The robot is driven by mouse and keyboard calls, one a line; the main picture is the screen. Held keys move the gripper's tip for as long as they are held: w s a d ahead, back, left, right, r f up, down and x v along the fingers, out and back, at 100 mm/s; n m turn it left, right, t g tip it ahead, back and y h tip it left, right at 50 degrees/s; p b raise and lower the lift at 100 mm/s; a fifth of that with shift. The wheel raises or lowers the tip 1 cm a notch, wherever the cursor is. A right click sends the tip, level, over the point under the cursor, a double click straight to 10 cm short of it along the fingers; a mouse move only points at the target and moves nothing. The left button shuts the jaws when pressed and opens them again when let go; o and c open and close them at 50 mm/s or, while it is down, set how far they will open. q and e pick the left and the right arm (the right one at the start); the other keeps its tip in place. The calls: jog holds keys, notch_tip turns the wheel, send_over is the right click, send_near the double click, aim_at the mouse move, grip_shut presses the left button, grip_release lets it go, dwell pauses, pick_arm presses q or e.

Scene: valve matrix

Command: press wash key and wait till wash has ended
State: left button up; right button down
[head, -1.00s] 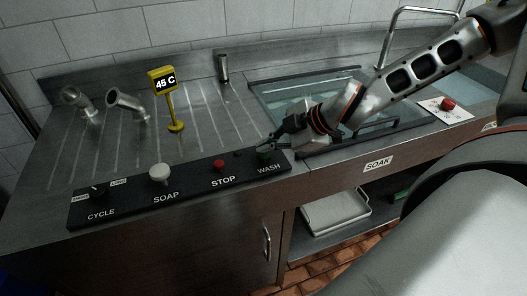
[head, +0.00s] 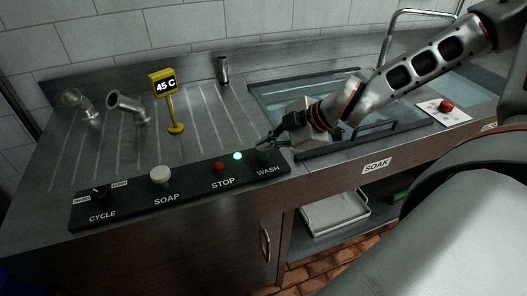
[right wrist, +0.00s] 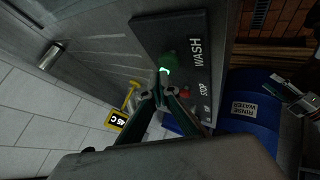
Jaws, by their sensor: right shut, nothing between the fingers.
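The green WASH key (head: 264,156) is at the right end of the black control panel (head: 130,190). It also shows, dark green, in the right wrist view (right wrist: 168,57). A small green lamp (head: 238,156) beside it is lit, and its glow shows in the right wrist view (right wrist: 164,71). My right gripper (head: 267,143) is shut and empty, with its fingertips close to the WASH key. I cannot tell whether they touch it. In the right wrist view the fingertips (right wrist: 160,92) show just below the lamp.
The red STOP key (head: 219,167), white SOAP knob (head: 160,175) and CYCLE switch (head: 98,193) share the panel. A yellow 45 C sign (head: 163,81) stands on the drainboard. The glass-covered basin (head: 350,110) lies under my right arm.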

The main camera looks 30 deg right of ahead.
aim_at(265, 155)
dwell(0.3)
jog(key=shift+r+p, duration=0.6)
jog(key=shift+r, duration=0.3)
jog(key=shift+r+p, duration=1.25)
jog(key=shift+r, duration=0.45)
